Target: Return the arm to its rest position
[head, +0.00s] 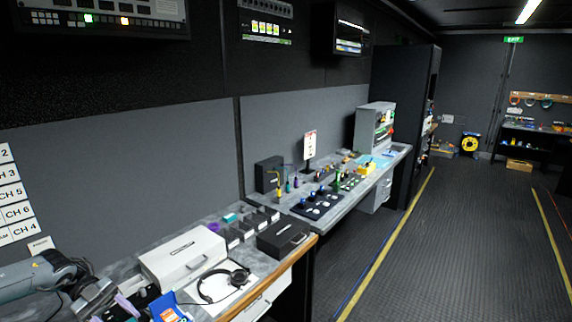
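My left arm (40,277) comes in at the lower left corner of the head view. Its gripper (122,304) is low over the near end of the workbench, partly cut off by the bottom edge. I cannot tell whether its fingers are open or shut, or whether they touch anything. A blue packet (168,308) is just right of the gripper. My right arm and gripper are not in view.
A white case (183,255), black headphones (222,282) and a black case (284,238) are on the near bench. Small dark bins (240,230) stand behind. A control panel (318,204) sits farther along. The aisle floor (450,240) at right is clear.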

